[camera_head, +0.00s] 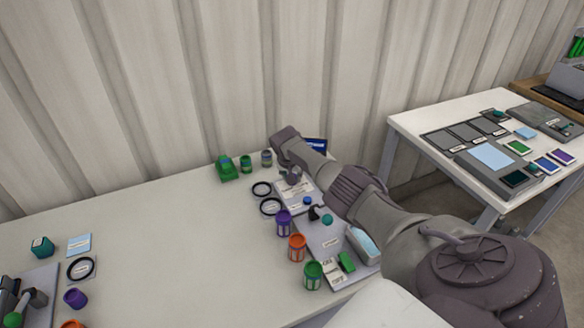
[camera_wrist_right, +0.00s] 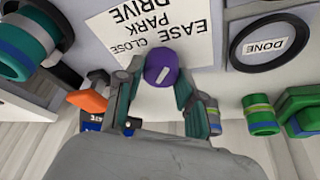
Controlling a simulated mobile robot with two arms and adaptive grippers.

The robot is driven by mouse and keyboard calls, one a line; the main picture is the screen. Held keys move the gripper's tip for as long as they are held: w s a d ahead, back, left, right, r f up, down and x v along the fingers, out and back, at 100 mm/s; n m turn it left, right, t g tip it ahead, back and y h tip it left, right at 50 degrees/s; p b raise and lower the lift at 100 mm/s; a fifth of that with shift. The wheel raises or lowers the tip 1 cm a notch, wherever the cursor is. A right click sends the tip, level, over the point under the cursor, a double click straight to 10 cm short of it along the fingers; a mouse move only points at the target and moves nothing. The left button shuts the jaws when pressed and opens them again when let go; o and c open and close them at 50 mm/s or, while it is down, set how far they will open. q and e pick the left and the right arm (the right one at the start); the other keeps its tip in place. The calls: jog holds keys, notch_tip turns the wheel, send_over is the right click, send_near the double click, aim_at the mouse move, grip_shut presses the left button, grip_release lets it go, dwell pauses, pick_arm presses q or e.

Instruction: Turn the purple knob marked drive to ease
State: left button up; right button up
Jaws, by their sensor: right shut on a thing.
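The purple knob (camera_wrist_right: 161,66) is in the right wrist view, on a white label sheet (camera_wrist_right: 187,32) with upside-down words that include DRIVE, PARK, EASE and CLOSE. A pale pointer mark shows on its top; I cannot tell which word it points at. My right gripper (camera_wrist_right: 160,78) has its fingers on both sides of the knob and is shut on it. In the head view, my right gripper (camera_head: 292,177) is over the white label sheet (camera_head: 297,196), and the knob is hidden there. My left gripper is not in view.
A black DONE ring (camera_wrist_right: 262,43) lies beside the sheet. Green cylinders stand near it. Purple (camera_head: 284,223), orange (camera_head: 297,247) and green (camera_head: 313,275) cups stand along the grey panel (camera_head: 325,240). The middle of the table (camera_head: 185,245) is clear. The corrugated wall rises behind.

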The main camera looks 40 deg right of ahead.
jog(key=shift+m+g, duration=0.3)
jog(key=shift+m, duration=0.5)
jog(key=o, duration=1.1)
jog(key=shift+o, duration=0.2)
jog(key=shift+r, duration=0.1)
jog(key=v, duration=1.2)
jog(key=shift+a, duration=0.15)
